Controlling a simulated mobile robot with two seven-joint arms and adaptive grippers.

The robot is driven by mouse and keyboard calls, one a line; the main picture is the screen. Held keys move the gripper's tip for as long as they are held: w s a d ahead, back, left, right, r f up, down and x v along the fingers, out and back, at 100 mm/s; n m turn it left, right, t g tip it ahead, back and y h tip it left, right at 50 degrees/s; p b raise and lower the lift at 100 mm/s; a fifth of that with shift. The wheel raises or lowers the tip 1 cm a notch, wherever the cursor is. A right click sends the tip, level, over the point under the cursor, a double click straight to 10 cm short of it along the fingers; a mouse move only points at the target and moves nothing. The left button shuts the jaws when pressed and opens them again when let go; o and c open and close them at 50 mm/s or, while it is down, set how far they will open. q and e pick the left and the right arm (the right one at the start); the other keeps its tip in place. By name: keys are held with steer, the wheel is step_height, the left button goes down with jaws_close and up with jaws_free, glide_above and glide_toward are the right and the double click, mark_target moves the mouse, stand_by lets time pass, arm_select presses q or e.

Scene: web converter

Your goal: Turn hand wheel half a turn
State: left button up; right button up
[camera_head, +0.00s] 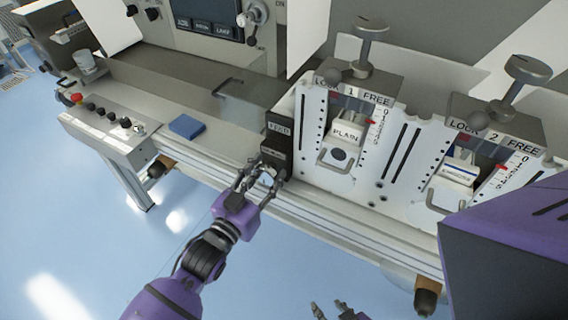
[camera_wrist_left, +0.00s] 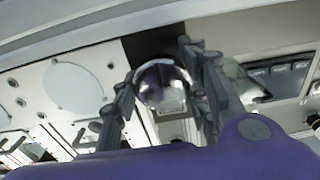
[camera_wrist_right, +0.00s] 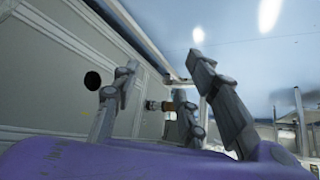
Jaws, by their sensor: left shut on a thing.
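A shiny metal round part, seemingly the hand wheel or its knob (camera_wrist_left: 162,88), sits at the foot of a black block (camera_head: 276,135) on the front of the machine. My left gripper (camera_head: 258,178) is closed around this part, with fingers on both sides of it in the left wrist view (camera_wrist_left: 160,95). The fingers hide much of it in the head view, so its turn angle cannot be told. My right gripper (camera_head: 333,311) is low at the bottom edge of the head view. In the right wrist view (camera_wrist_right: 165,95) its fingers are apart with nothing between them.
Two slotted white units, marked 1 (camera_head: 345,132) and 2 (camera_head: 458,172), stand right of the black block, with T-shaped knobs on top. A blue pad (camera_head: 187,126) lies on the ledge to the left. A button panel (camera_head: 108,122) is farther left. Open blue floor lies in front.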

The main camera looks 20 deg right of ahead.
arm_select(q)
steer(key=shift+s+d+r, duration=0.1)
steer(key=shift+d+r, duration=0.05)
steer(key=shift+r, duration=0.05)
arm_select(e)
steer(key=shift+w, duration=0.1)
arm_select(q)
steer(key=o, duration=1.1)
steer(key=shift+s, duration=0.1)
steer(key=shift+a+f, duration=0.15)
steer(key=shift+a, duration=0.05)
steer(key=v, duration=1.1)
steer(key=shift+s+a, duration=0.25)
steer(key=shift+s, duration=0.05)
arm_select(e)
steer(key=shift+w+r, duration=0.3)
steer(key=shift+w, duration=0.3)
steer(key=shift+s, duration=0.15)
